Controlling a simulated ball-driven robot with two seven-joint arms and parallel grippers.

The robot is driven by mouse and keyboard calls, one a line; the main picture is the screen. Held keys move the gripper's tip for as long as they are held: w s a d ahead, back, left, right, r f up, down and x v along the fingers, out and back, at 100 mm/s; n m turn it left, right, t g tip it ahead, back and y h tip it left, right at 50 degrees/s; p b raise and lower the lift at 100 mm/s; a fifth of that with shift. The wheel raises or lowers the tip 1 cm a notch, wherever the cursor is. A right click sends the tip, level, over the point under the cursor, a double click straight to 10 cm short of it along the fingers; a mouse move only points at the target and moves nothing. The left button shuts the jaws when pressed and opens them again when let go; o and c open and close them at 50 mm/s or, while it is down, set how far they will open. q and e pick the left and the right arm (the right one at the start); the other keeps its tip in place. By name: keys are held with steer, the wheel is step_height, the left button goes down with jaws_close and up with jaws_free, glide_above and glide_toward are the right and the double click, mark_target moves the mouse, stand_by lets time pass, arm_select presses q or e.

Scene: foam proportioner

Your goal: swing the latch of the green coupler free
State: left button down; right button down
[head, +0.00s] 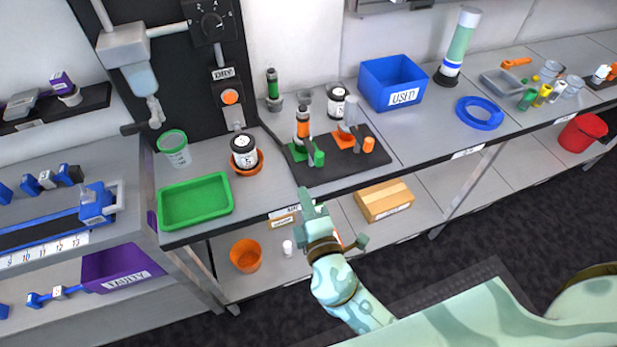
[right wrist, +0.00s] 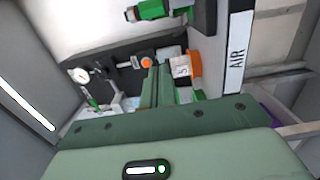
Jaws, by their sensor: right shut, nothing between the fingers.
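The green coupler (head: 298,151) stands at the left of a black board on the bench, with a dark and orange cylinder upright on it. A green piece (head: 318,158), perhaps its latch, sticks up at its front right; I cannot tell whether it is engaged. My right gripper (head: 308,200) is shut and empty, in front of the bench edge and apart from the coupler. Its closed fingers also show in the right wrist view (right wrist: 160,82). A green part (right wrist: 152,9) at the top of that view may belong to the coupler. My left gripper is out of view.
A jar in an orange dish (head: 247,168) and a green tray (head: 195,202) stand to the left. A blue bin (head: 393,75) is behind. A cardboard box (head: 384,200) lies on the lower shelf.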

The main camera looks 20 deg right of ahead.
mark_target(313, 148)
steer(key=w, duration=1)
steer(key=shift+d+p, duration=0.15)
steer(key=shift+p, duration=0.2)
steer(key=shift+s+d+p, duration=0.15)
steer(key=shift+s+d, duration=0.15)
steer(key=shift+d, duration=0.35)
steer(key=shift+s+d+p, duration=0.15)
steer(key=shift+s+d, duration=0.1)
steer(key=shift+d, duration=0.35)
steer(key=shift+s+d+p, duration=0.15)
steer(key=shift+s+d, duration=0.15)
steer(key=shift+d, duration=0.35)
steer(key=shift+s+d+n+y+b, duration=0.1)
steer(key=shift+d+n+y+b, duration=0.25)
steer(key=shift+y+b, duration=0.3)
